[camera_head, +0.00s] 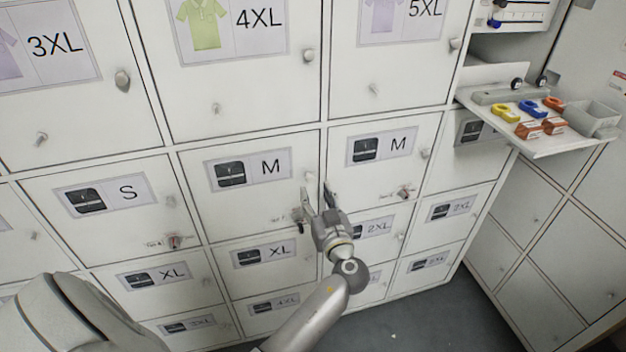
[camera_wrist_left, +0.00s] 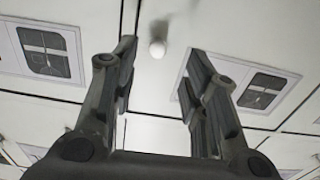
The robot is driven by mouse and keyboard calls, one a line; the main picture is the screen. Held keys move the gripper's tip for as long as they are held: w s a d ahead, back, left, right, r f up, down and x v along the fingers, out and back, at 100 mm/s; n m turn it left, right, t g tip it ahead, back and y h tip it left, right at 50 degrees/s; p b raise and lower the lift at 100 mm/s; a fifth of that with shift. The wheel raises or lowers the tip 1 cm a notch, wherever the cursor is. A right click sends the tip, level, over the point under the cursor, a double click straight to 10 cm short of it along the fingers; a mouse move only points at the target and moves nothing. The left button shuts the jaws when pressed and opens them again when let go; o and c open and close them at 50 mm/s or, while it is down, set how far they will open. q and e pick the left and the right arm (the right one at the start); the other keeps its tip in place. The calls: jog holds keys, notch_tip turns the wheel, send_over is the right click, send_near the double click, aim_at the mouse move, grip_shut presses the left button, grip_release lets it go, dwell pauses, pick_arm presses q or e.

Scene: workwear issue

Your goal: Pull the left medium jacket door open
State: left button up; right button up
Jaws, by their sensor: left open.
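The left medium jacket door (camera_head: 235,204) carries a label with a dark jacket picture and the letter M. It looks shut, flush with the doors around it. Its small round knob (camera_head: 311,178) is near its right edge. My left gripper (camera_head: 317,189) is open in front of that edge, with its fingers close to the knob. In the left wrist view a pale round knob (camera_wrist_left: 157,49) shows between the two open fingers, just beyond their tips; no contact is visible. A lock with keys (camera_head: 299,215) is partly hidden beside the left finger. My right gripper is out of view.
The right M door (camera_head: 365,185) has a knob and a lock with keys. The S door (camera_head: 108,222) is on the left, and XL and 2XL doors are below. A shelf (camera_head: 550,145) with tape rolls and small boxes juts out at right.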

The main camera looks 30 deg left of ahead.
aim_at(311, 180)
pick_arm(q)
jog(key=p+x, duration=0.1)
jog(key=x, duration=0.4)
jog(key=shift+w+r, duration=0.1)
jog(key=shift+w, duration=0.15)
jog(key=shift+w+a+p, duration=0.3)
jog(key=shift+a, duration=0.15)
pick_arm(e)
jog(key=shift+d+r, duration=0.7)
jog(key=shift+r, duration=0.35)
pick_arm(q)
jog(key=c, duration=0.9)
grip_shut()
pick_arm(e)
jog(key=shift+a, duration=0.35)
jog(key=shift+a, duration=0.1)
